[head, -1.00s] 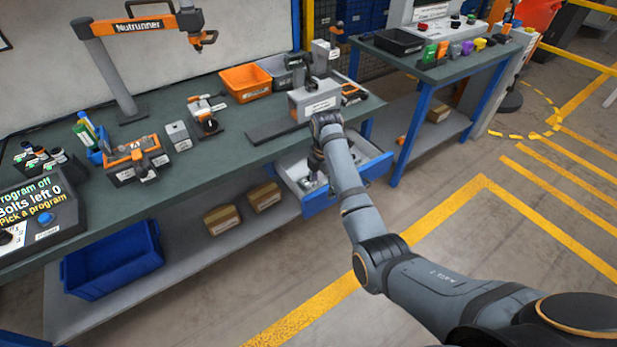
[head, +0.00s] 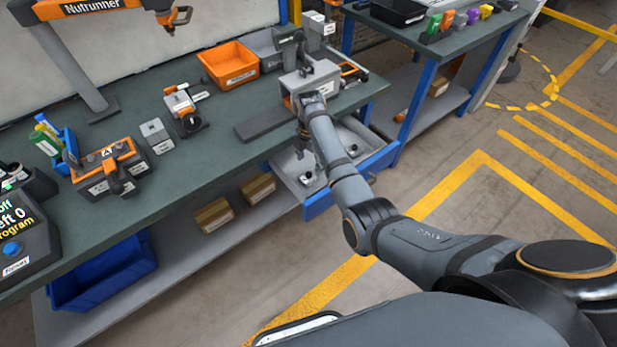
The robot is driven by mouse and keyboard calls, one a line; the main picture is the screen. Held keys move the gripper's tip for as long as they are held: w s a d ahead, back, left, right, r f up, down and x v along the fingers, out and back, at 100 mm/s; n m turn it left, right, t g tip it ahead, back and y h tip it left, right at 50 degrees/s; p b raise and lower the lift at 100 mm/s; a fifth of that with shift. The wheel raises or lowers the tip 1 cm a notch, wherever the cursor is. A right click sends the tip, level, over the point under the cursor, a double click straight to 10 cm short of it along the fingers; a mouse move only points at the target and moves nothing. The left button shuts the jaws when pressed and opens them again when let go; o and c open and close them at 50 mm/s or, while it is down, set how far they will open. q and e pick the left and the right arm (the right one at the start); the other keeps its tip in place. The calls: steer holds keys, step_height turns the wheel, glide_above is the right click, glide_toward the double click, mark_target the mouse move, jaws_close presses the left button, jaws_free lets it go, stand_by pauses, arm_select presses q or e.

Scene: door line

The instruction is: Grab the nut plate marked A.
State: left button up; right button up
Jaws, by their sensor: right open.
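The drawer (head: 366,166) under the bench stands open, with a few small metal and dark parts (head: 306,177) in it. They are too small to read, so I cannot tell whether one is the nut plate marked A. My right gripper (head: 304,153) is open, pointing down over or in the drawer, partly hidden by its own wrist. An orange and black fixture (head: 119,155) with a white label that looks like A sits on the left of the bench. My left gripper is out of view.
The bench (head: 222,92) also holds an orange bin (head: 229,66), a grey boxy station (head: 311,80) just above the drawer, and a clamp device (head: 185,108). Cardboard boxes (head: 214,215) and a blue crate (head: 103,272) are on the lower shelf.

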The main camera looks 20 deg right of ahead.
mark_target(309, 174)
steer(key=shift+s+a+f, duration=0.1)
steer(key=shift+s+f, duration=0.1)
steer(key=shift+f, duration=0.85)
step_height(309, 174, down, 3)
steer(key=shift+r, duration=0.2)
steer(key=shift+f, duration=0.3)
steer(key=shift+c, duration=0.6)
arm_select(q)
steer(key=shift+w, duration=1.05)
arm_select(e)
jaws_close()
